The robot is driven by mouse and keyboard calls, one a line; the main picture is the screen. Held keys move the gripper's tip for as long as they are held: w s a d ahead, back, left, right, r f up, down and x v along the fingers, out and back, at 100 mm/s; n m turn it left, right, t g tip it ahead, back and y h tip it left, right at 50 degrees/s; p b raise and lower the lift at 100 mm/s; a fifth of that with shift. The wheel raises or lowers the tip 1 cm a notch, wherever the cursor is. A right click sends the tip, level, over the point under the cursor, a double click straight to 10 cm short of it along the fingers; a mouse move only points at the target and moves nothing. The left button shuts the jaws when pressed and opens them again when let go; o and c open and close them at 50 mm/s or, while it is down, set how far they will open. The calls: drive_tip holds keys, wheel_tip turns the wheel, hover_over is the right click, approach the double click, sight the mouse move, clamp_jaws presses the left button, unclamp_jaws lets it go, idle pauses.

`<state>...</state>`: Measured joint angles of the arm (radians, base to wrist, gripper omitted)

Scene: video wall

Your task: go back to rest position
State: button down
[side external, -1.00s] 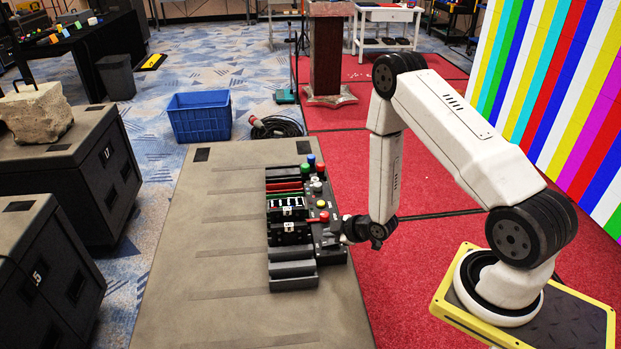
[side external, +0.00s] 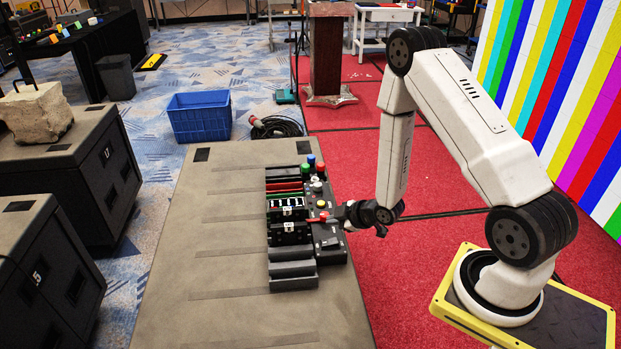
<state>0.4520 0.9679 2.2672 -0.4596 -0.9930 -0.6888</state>
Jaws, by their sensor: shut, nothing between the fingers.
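My gripper (side external: 338,222) is at the right edge of the control panel (side external: 330,257), which lies on the long grey table. It is small in this view. Its fingers are shut with nothing seen between them. They point left toward the panel, close to a red part (side external: 318,219). I cannot tell whether they touch it. My arm bends up from there to a raised elbow and down to its base at the right.
The grey table (side external: 215,255) is mostly clear left of the panel. A blue crate (side external: 200,117) and a coiled cable (side external: 275,127) are beyond it. Black cases (side external: 75,170) stand at the left. A striped video wall (side external: 575,90) rises at the right. Red carpet (side external: 440,260) lies between.

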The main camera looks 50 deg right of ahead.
drive_tip(key=shift+r, duration=0.25)
drive_tip(key=shift+w+a+r, duration=0.15)
drive_tip(key=shift+a+r, duration=0.05)
drive_tip(key=shift+r, duration=0.25)
drive_tip(key=s+a+r+m+g, duration=0.4)
drive_tip(key=s+a+r, duration=0.1)
drive_tip(key=r, duration=0.3)
drive_tip(key=s+a+r+m+g, duration=0.3)
drive_tip(key=s+a+r, duration=0.2)
drive_tip(key=a+r, duration=0.1)
drive_tip(key=shift+s+r+m+g, duration=0.4)
drive_tip(key=shift+r, duration=0.45)
